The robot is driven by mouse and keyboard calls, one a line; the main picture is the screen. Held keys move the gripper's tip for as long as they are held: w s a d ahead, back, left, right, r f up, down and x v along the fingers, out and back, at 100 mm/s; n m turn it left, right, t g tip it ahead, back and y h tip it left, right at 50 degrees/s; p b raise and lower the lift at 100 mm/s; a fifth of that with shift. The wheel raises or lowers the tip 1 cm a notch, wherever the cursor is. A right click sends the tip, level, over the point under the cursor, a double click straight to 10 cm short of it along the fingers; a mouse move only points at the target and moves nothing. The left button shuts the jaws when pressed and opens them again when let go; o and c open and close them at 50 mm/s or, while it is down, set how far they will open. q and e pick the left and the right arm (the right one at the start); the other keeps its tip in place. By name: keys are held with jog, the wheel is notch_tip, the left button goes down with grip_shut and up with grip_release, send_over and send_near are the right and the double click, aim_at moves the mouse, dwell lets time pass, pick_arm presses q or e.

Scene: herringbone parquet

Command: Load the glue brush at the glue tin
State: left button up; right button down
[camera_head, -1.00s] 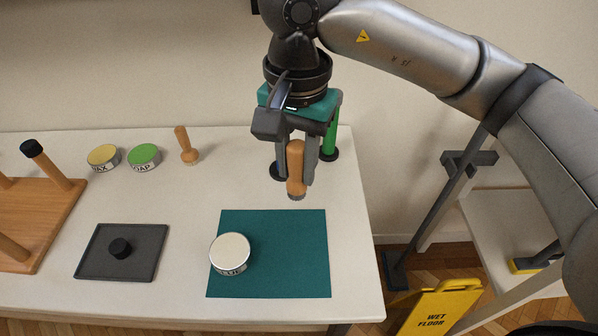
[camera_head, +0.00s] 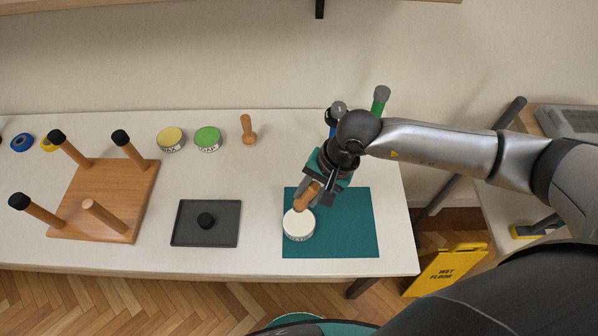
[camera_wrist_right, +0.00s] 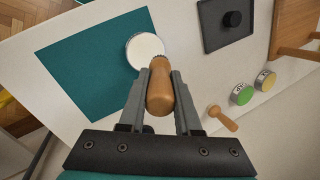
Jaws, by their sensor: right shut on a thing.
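The glue tin (camera_head: 299,224), white-topped, stands on the left part of the teal mat (camera_head: 350,225). My right gripper (camera_head: 314,197) is shut on the wooden handle of the glue brush (camera_head: 305,196). The brush is tilted, with its lower end at the tin's far edge. In the right wrist view the brush (camera_wrist_right: 160,92) points at the rim of the tin (camera_wrist_right: 144,50), its bristle end overlapping the white top. I cannot tell whether the bristles touch the contents. My left gripper is not in view.
An upturned wooden stool (camera_head: 100,198) with black caps on several legs lies left. A dark tray (camera_head: 222,237) holds a black cap (camera_head: 205,220). Wax (camera_head: 171,139) and soap (camera_head: 207,138) tins and another brush (camera_head: 248,130) stand behind. A yellow floor sign (camera_head: 447,268) stands right.

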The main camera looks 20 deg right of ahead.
jog(key=shift+s+f, duration=0.15)
jog(key=shift+f, duration=0.05)
jog(key=shift+f+b, duration=0.55)
jog(key=shift+f, duration=0.3)
jog(key=shift+f+b, duration=1.4)
jog(key=shift+f, duration=0.7)
jog(key=shift+s+f+b, duration=0.1)
jog(key=shift+f+b, duration=0.55)
jog(key=shift+b, duration=0.05)
dwell(0.3)
jog(key=shift+r+p, duration=2.4)
jog(key=shift+r, duration=1.2)
